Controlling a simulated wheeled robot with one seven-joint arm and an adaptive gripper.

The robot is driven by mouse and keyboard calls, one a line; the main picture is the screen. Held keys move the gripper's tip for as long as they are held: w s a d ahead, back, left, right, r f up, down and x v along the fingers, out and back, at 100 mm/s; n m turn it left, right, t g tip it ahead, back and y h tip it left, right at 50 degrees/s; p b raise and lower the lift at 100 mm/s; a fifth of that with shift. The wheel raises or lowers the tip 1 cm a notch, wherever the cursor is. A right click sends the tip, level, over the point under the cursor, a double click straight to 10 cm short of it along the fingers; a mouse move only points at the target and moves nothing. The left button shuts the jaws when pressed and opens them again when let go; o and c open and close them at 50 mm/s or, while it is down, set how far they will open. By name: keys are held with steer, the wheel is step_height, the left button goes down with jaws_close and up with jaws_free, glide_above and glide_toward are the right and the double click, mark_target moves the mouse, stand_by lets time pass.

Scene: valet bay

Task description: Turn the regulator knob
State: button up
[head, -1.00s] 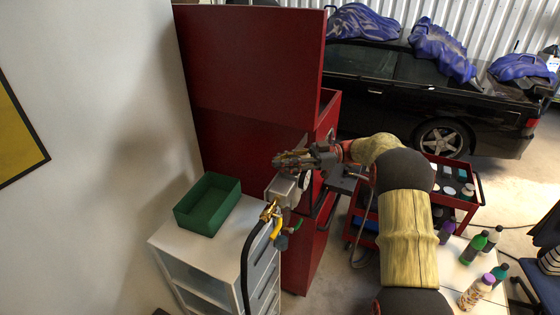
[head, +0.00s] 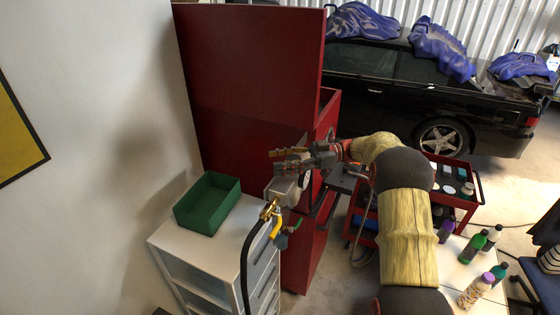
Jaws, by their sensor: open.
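The regulator (head: 281,191) is a grey-white body with brass fittings (head: 269,209), mounted by the white drawer cabinet and the red cabinet. A round gauge (head: 306,181) shows at its right side. My gripper (head: 277,161) is open, just above the regulator, with its fingers pointing left. The knob is not clearly visible; it may be hidden behind or under the fingers. I cannot tell whether the fingers touch it. A yellow handle (head: 276,229) and a black hose (head: 246,265) hang below the regulator.
A green bin (head: 207,203) sits on the white drawer cabinet (head: 177,237) to the left. The tall red cabinet (head: 245,75) stands right behind my gripper. A red cart (head: 462,202) and several bottles (head: 476,241) are at the right.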

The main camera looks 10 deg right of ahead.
steer(key=d, duration=1.2)
steer(key=shift+w, duration=0.15)
